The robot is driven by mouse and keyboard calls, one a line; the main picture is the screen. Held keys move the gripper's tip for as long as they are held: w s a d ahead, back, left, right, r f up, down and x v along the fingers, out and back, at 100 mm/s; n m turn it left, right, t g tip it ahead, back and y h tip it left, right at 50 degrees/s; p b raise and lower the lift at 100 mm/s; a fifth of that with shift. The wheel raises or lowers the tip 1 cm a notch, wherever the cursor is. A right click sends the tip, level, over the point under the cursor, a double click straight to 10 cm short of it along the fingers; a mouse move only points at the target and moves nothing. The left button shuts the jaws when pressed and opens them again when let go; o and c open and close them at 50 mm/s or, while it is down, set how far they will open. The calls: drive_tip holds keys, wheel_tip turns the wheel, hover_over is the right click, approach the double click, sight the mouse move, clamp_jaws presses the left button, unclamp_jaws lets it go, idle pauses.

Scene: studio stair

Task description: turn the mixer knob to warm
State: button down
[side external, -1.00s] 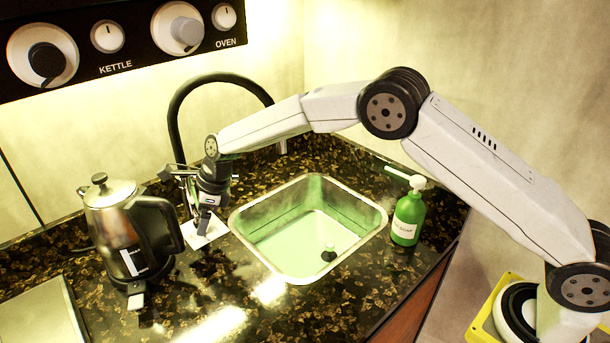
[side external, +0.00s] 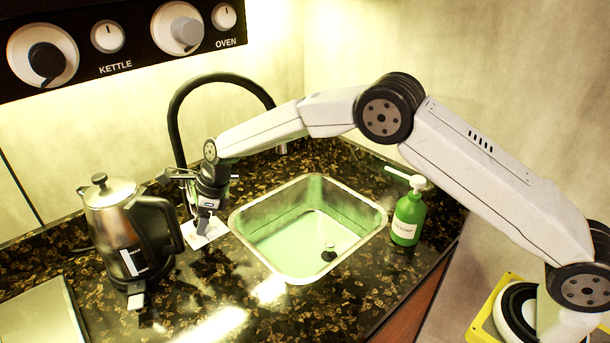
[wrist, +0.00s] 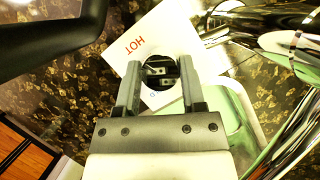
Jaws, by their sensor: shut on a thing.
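The mixer knob (wrist: 160,72) is a round black knob on a white plate (wrist: 158,37) with red HOT lettering. In the wrist view it sits between the two fingers of my gripper (wrist: 160,68), which is shut on it. A small blue mark shows on the plate below the knob. In the side view my gripper (side external: 204,222) points down over the white plate (side external: 214,231) on the counter left of the sink and hides the knob. The knob's exact pointing direction is hard to read.
A kettle (side external: 112,215) stands close on the left of my gripper. The black hose tap (side external: 178,118) arches behind it. The sink (side external: 300,262) lies to the right, with a green soap bottle (side external: 407,220) beyond it. A knob panel (side external: 130,60) is on the wall.

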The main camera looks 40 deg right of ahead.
drive_tip(key=n+g, duration=0.1)
drive_tip(key=n, duration=0.2)
drive_tip(key=shift+w+n, duration=0.1)
drive_tip(key=shift+n, duration=0.2)
drive_tip(key=shift+n+g+y, duration=0.3)
drive_tip(key=shift+n+g, duration=0.6)
drive_tip(key=shift+n, duration=0.9)
drive_tip(key=shift+c, duration=0.9)
unclamp_jaws()
